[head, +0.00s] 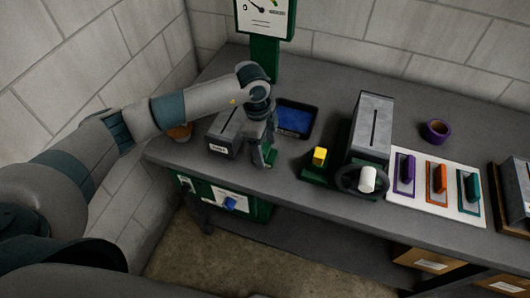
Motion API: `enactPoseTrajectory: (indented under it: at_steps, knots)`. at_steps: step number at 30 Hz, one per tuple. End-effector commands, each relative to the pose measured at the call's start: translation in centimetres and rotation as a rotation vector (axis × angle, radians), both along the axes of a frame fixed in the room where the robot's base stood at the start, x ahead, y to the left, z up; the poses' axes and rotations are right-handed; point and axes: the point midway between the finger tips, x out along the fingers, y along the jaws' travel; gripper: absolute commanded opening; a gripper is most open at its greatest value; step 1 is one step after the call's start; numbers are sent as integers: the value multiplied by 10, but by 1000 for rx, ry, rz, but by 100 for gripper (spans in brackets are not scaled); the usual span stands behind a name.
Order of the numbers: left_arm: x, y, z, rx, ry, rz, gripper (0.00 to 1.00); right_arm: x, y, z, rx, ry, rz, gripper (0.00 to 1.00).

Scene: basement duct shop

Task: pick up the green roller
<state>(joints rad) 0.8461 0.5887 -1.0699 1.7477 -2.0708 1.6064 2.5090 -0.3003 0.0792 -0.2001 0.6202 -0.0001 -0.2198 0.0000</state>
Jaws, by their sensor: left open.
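My left gripper (265,157) points down over the front part of the grey workbench, just right of a grey slotted box. It is open, and I see nothing held in it. A green, roller-like piece (470,187) lies at the right end of a white board (425,207), in a dark green outline. A purple piece (407,172) and an orange piece (438,179) lie to its left on the same board. My left gripper is far to the left of the green piece and apart from it. My right gripper is not in view.
A grey slotted machine (373,128) with a dark handwheel (358,180) stands between my left gripper and the board. A yellow block (320,156) sits on a green base there. A blue-lined tray (297,118) and a purple cup (436,130) are farther back. Concrete-block walls close the back and left.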

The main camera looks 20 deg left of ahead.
Motion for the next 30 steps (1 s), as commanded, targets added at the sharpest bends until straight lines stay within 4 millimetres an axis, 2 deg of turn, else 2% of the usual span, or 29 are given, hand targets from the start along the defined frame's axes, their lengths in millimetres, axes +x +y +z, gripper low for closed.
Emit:
enactPoseTrajectory:
  at_steps: [9,10,15,16,25,30]
  knots:
    - [0,0,0,0,0,0,66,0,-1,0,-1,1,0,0]
    - [0,0,0,0,0,0,63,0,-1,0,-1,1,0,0]
    - [0,0,0,0,0,1,23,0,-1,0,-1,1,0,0]
    - [0,0,0,0,0,1,19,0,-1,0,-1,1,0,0]
    - [0,0,2,0,0,1,19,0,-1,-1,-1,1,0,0]
    - [1,0,11,-1,-2,1,19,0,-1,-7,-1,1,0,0]
